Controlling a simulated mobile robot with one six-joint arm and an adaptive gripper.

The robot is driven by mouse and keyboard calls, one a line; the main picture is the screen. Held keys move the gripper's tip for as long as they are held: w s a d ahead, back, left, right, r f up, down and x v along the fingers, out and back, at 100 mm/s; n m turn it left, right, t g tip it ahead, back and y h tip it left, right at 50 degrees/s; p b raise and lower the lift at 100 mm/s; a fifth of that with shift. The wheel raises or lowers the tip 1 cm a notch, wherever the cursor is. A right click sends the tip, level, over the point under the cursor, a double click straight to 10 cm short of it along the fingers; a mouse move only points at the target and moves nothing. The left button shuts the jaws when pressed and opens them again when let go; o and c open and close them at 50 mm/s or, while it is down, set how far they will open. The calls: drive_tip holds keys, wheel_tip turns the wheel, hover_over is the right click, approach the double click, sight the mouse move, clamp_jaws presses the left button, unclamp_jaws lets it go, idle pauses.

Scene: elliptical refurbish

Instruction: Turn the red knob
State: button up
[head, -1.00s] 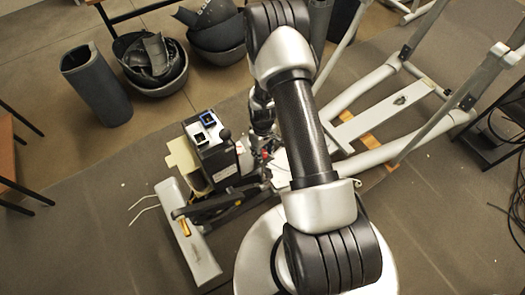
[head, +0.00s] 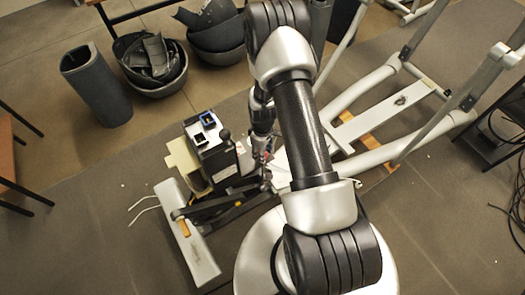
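The elliptical machine's dark drive unit (head: 213,152) stands left of my arm in the head view, with blue and white parts on its top. A small red spot (head: 266,155), perhaps the red knob, shows just right of the unit and close to the end of my arm. My gripper (head: 262,160) is small, dark and partly lost against the machine's parts there. I cannot tell whether its fingers touch the red spot or whether they are open or shut.
Pale tubes and rails of the elliptical frame (head: 372,158) extend to the right. A white foot bar (head: 190,232) lies at lower left. Dark bins (head: 152,68) and an upright dark cylinder (head: 97,85) stand at upper left. The grey mat (head: 95,235) is mostly clear at lower left.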

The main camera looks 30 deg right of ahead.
drive_tip(key=o, duration=1.1)
wheel_tip(320, 180, up, 12)
idle(0.5)
